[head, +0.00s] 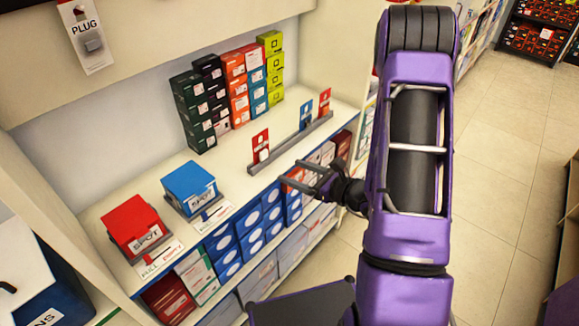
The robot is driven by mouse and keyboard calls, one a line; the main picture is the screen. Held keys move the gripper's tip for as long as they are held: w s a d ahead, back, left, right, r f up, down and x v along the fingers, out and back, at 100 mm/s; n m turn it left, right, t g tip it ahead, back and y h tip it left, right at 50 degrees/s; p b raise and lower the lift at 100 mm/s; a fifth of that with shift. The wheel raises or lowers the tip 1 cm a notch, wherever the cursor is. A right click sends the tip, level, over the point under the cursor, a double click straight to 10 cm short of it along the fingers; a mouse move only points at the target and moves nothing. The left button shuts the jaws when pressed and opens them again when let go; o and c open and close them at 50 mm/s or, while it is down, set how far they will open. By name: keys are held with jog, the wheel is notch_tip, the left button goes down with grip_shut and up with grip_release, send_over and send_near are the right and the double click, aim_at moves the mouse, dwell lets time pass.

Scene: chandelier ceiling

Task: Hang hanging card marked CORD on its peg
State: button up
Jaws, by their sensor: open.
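I cannot read the word CORD on any card in the head view. A grey rail (291,143) on the shelf holds upright cards: a red card (261,146) at its left, a blue card (306,115) and an orange-red card (325,101) at its right. Their print is too small to read. A card marked PLUG (86,37) hangs at the upper left. I cannot make out a free peg. My gripper (293,173) is open and empty in front of the shelf, below and right of the red card in the picture, apart from the cards.
Stacks of small boxes (232,88) stand at the back of the shelf. A red box (137,228) and a blue box (190,188), both marked SPOT, sit at the left. The tiled floor (497,170) at the right is clear.

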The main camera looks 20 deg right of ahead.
aim_at(266, 156)
jog(key=shift+m+t+h, duration=0.3)
jog(key=shift+w+d+b+x, duration=0.15)
jog(key=shift+b+x, duration=0.3)
jog(key=shift+x, duration=2.55)
jog(key=shift+w+d+b+x, duration=0.15)
jog(key=shift+b+x, duration=0.3)
jog(key=shift+x, duration=2.6)
jog(key=shift+r, duration=0.1)
jog(key=c, duration=0.5)
jog(key=shift+s+d+r+p, duration=0.1)
jog(key=shift+r+p, duration=1.25)
jog(key=shift+r, duration=0.9)
jog(key=shift+v, duration=5.05)
